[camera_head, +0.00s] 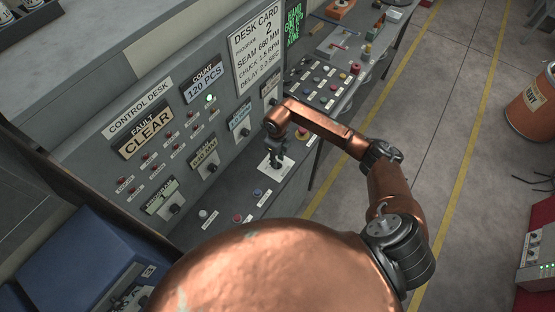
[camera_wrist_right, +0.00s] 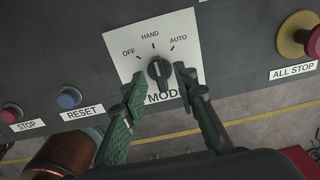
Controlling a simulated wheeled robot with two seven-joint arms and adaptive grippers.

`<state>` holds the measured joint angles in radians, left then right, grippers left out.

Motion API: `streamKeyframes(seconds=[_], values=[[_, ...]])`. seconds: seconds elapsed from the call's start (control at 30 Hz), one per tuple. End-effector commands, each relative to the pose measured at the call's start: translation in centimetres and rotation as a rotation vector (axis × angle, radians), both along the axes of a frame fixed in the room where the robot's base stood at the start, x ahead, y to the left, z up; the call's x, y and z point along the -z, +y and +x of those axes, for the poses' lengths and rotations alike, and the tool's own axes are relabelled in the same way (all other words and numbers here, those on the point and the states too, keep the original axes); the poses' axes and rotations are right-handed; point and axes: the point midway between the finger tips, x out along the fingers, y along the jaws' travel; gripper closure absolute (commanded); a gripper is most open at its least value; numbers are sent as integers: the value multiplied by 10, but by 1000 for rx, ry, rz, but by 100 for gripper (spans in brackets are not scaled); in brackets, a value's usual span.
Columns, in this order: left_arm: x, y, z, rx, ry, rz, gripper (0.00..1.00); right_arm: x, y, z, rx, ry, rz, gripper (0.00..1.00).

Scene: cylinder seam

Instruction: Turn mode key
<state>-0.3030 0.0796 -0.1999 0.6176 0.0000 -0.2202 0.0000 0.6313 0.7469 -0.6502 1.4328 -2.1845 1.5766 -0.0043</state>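The mode key (camera_wrist_right: 158,72) is a dark knob on a white plate (camera_wrist_right: 190,22) marked OFF, HAND and AUTO. The knob stands nearly upright in the right wrist view, its pointer roughly toward HAND; its exact setting is hard to tell. My right gripper (camera_wrist_right: 160,78) is open, with one green-padded finger on each side of the knob and small gaps visible. A finger partly covers the MODE label. In the head view my right gripper (camera_head: 276,157) is over the white plate (camera_head: 287,165) and hides most of the key. My left gripper is not in view.
A red all-stop button (camera_wrist_right: 299,36) on a yellow base is right of the plate. A blue reset button (camera_wrist_right: 69,97) and a red stop button (camera_wrist_right: 11,113) are left. The upright control desk panel (camera_head: 222,125) rises behind, with lamps and other knobs.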

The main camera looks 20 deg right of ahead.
Motion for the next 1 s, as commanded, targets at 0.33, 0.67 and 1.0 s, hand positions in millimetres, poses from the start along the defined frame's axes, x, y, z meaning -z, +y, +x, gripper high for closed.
streamKeyframes(seconds=[0.33,0.67,1.0], values=[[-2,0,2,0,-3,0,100,9,-1,-1,2,-1,1,73],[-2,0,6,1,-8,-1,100,9,-1,-1,3,0,1,92],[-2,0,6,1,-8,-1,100,9,-2,-1,3,-1,1,100]])
